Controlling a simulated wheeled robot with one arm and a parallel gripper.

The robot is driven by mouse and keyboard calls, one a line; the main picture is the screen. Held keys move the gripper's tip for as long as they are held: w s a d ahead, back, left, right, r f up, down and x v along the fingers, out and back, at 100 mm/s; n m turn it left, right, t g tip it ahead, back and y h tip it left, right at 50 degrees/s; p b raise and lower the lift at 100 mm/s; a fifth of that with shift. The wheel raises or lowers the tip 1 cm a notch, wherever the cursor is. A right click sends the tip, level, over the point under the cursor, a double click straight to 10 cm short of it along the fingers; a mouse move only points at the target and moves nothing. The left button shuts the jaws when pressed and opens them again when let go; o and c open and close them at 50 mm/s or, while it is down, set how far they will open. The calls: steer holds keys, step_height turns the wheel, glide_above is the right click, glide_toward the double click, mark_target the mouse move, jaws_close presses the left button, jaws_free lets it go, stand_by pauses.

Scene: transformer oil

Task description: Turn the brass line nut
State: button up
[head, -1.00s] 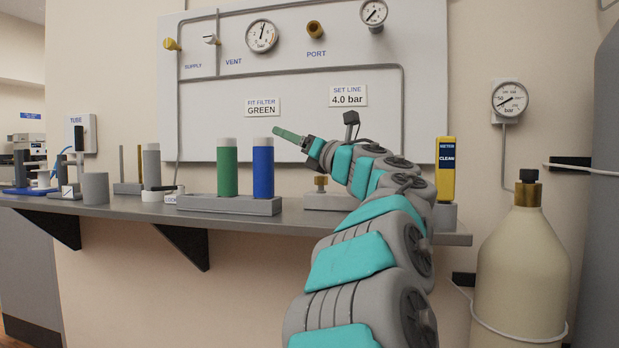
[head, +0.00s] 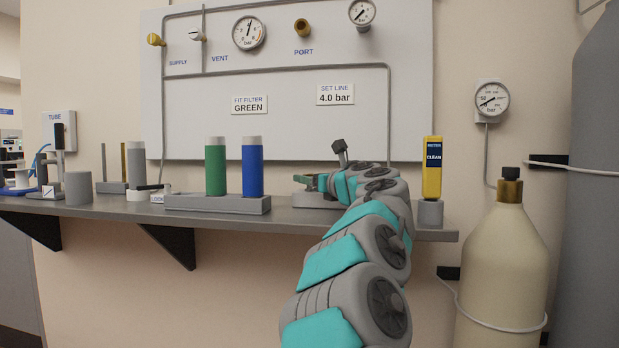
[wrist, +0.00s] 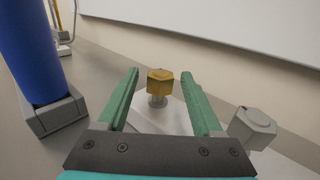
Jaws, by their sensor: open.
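The brass line nut (wrist: 159,82) is a hexagonal brass piece on a short grey stem above a pale block. In the wrist view it sits between the tips of my gripper's two green fingers, with a gap on each side. My gripper (wrist: 161,84) is open and empty, with no visible contact with the nut. In the head view my gripper (head: 304,180) is low over the shelf at the grey block (head: 312,201), right of the blue filter; the nut is hidden there by my arm.
The blue filter (head: 252,171) and green filter (head: 215,170) stand in a grey holder just left of my gripper; the blue one also shows in the wrist view (wrist: 35,55). A grey hexagonal piece (wrist: 252,125) is close right of my gripper. A yellow meter (head: 432,168) stands further right.

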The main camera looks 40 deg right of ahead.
steer(key=shift+w+d, duration=0.1)
steer(key=shift+w, duration=0.45)
steer(key=shift+c, duration=0.4)
jaws_close()
